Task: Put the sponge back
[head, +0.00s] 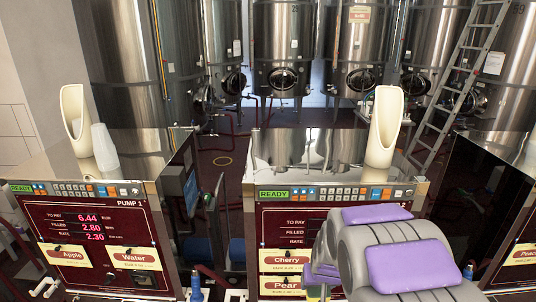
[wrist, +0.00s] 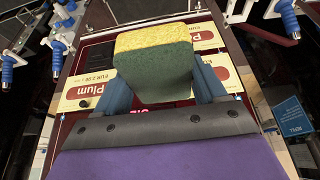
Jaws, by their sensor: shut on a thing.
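The sponge (wrist: 153,72), yellow on one face and dark green on the other, is between the two blue fingers of my gripper (wrist: 162,86) in the wrist view. My gripper is shut on it and holds it in front of a dark red pump panel with Plum labels (wrist: 96,137). Whether the sponge touches the panel cannot be told.
Pump 1 (head: 85,220) stands at left, with a cream scoop-shaped holder (head: 75,115) and a whitish cup-like thing (head: 104,147) on top. The middle pump (head: 275,215) carries another cream holder (head: 384,125). Blue-handled nozzles (wrist: 289,18) flank the panel. Steel tanks and a ladder (head: 455,80) stand behind.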

